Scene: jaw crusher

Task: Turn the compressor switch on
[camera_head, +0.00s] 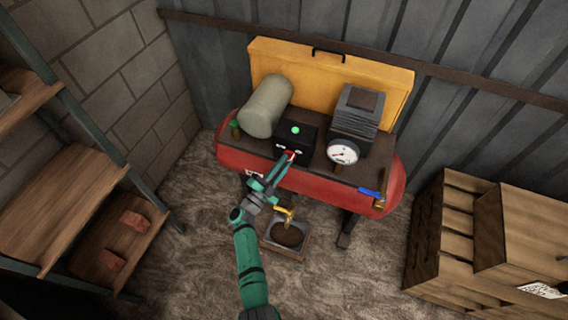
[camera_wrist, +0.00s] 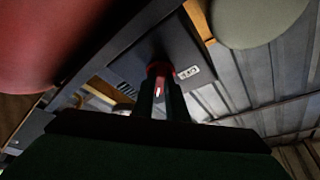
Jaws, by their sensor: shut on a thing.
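The compressor (camera_head: 235,160) has a long red tank with a dark top plate. A black switch box (camera_head: 306,130) stands on that plate with a lit green lamp (camera_head: 295,130) on its face. My gripper (camera_head: 287,158) reaches up to the front of the box. Its fingers are shut on the red switch (camera_head: 291,154) below the lamp. In the wrist view, the red switch (camera_wrist: 160,70) sits between my fingertips, next to a small label (camera_wrist: 188,72). The fingers partly hide the switch, so its exact position is hard to tell.
A pressure gauge (camera_head: 342,153) and a grey finned block (camera_head: 358,110) stand right of the box. A pale cylinder (camera_head: 266,106) is on its left. A yellow panel (camera_head: 385,85) stands behind. Shelves are left, wooden crates (camera_head: 520,235) right. A tray (camera_head: 302,243) lies below.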

